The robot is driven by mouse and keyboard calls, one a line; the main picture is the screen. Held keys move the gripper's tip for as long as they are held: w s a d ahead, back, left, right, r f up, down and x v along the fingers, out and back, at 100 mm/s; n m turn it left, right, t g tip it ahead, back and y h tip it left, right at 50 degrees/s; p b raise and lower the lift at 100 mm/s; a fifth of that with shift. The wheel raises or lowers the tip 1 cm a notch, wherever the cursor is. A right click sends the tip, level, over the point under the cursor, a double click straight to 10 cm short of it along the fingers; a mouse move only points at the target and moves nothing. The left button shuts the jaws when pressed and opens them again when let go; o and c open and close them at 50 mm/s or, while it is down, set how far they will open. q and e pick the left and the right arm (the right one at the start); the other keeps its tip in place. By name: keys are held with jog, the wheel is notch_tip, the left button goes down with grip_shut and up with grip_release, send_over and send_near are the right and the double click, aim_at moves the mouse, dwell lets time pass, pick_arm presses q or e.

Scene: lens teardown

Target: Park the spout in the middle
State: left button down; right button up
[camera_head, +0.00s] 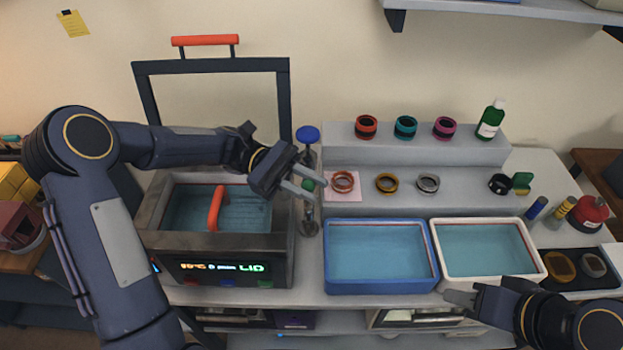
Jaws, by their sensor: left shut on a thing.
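A grey upright fixture with a blue knob (307,134) on top stands between the dark tank and the blue basin; it looks like the tap that carries the spout. A small green part (309,185) shows on it at my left gripper's fingers. My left gripper (312,186) reaches in from the left, over the tank's right edge, and is shut on this part, apparently the spout's grip. The fingers hide most of the spout, so its exact direction is unclear. My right gripper (460,297) is empty in front of the white basin; its finger gap is unclear.
The dark tank (170,248) holds water and an orange handle (216,208); its framed lid (212,66) stands raised. The blue basin (380,286) and white basin (490,280) hold water. Rings, including an orange one (342,182), and a green bottle (490,119) stand on the steps behind.

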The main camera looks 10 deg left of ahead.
pick_arm(q)
jog(key=shift+a, duration=0.15)
dwell(0.3)
jog(key=c, duration=1.2)
grip_release()
jog(key=shift+w+a+f, duration=0.1)
jog(key=shift+w+a, duration=0.1)
jog(key=shift+a, duration=0.1)
jog(key=b+v, duration=0.1)
jog(key=v, duration=0.6)
jog(key=shift+b, duration=0.35)
